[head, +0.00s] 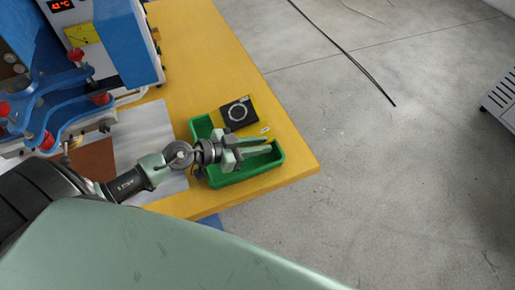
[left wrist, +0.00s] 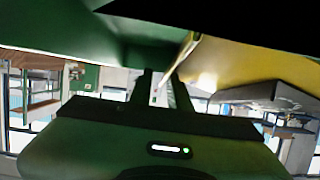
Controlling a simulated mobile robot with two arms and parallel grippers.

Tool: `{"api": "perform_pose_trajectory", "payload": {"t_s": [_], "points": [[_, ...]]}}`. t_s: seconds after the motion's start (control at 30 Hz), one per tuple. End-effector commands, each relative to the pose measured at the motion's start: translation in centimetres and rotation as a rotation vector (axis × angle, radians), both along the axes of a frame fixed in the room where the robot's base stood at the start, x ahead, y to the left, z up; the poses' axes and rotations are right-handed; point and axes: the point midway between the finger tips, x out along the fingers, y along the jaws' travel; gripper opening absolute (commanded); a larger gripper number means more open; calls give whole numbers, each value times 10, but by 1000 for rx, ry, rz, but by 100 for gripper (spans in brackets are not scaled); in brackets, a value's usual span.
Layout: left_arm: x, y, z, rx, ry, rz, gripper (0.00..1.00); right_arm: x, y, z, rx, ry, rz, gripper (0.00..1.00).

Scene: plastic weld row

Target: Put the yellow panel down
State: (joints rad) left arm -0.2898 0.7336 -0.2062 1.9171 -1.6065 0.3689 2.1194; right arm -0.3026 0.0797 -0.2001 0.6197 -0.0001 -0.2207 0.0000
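The yellow panel (head: 264,131) bears a black square with a pale ring and a small white label in the head view. It stands or leans at the green bin (head: 268,172) near the table corner; the table's similar yellow makes its outline hard to tell. My left gripper (head: 269,145) is over the bin, beside the panel's lower edge, its fingers apart. The left wrist view shows a gap between the fingers (left wrist: 163,88). A thin pale edge and a broad yellow surface (left wrist: 245,65) lie just beyond the tips. No hold on the panel shows. My right gripper is out of view.
The yellow table (head: 190,50) ends just right of the bin, with grey floor beyond. A blue and white machine (head: 125,45) with blue levers and red knobs stands at left. A pale sheet (head: 150,125) lies left of the bin. A black cable (head: 345,55) lies on the floor.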

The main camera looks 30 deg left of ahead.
Motion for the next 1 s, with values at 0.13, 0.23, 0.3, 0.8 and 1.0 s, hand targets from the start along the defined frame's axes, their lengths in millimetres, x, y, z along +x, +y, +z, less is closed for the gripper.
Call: {"api": "perform_pose_trajectory", "payload": {"t_s": [0.13,0.23,0.3,0.8,1.0], "points": [[-12,4,-26,18,52,-6,25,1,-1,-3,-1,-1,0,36],[-15,8,-25,19,52,-5,25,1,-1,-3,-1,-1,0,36],[-22,12,-22,21,54,-6,25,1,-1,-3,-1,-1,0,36],[-76,60,17,12,41,0,25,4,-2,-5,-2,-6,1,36],[-88,72,26,11,38,1,25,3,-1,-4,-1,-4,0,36]]}}
